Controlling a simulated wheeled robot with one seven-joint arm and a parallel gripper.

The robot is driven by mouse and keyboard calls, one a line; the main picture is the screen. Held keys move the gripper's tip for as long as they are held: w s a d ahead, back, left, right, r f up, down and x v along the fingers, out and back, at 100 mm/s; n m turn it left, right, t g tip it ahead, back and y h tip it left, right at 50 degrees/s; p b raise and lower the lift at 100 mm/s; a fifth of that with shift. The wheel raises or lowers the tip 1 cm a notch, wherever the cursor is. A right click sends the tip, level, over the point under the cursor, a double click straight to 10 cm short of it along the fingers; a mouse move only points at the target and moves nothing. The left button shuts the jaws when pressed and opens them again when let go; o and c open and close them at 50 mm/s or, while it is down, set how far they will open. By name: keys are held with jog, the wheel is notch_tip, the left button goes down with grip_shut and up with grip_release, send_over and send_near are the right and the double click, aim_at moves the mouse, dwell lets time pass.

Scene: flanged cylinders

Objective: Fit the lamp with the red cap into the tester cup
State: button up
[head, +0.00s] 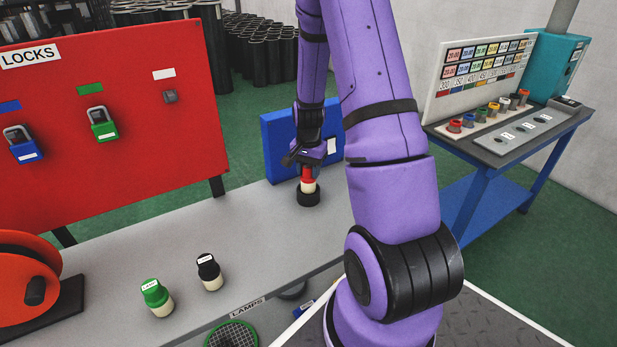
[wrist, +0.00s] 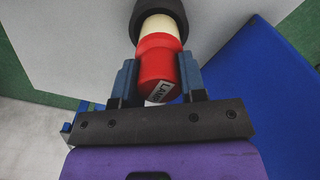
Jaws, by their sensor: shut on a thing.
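The lamp with the red cap (head: 307,177) is upright, its cream body (head: 308,187) below the cap. My gripper (head: 306,163) is shut on the red cap from above. In the wrist view, the jaws (wrist: 157,85) press on both sides of the red cap (wrist: 158,62), and the cream body (wrist: 159,27) shows beyond it. The black tester cup (head: 308,198) stands on the grey bench below the lamp, and the lamp's lower end is at or inside its mouth. The cup's rim (wrist: 150,8) hides that end, so I cannot tell how deep it sits.
A blue panel (head: 283,150) stands right behind the cup. A green-capped lamp (head: 156,297) and a black-capped lamp (head: 209,271) stand nearer on the bench (head: 150,240). A red lock board (head: 130,150) is at left. A blue side table (head: 500,150) is at right.

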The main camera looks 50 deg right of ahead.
aim_at(309, 177)
jog(key=shift+f, duration=1.3)
jog(key=shift+f, duration=0.2)
jog(key=o, duration=1)
jog(key=shift+r, duration=0.1)
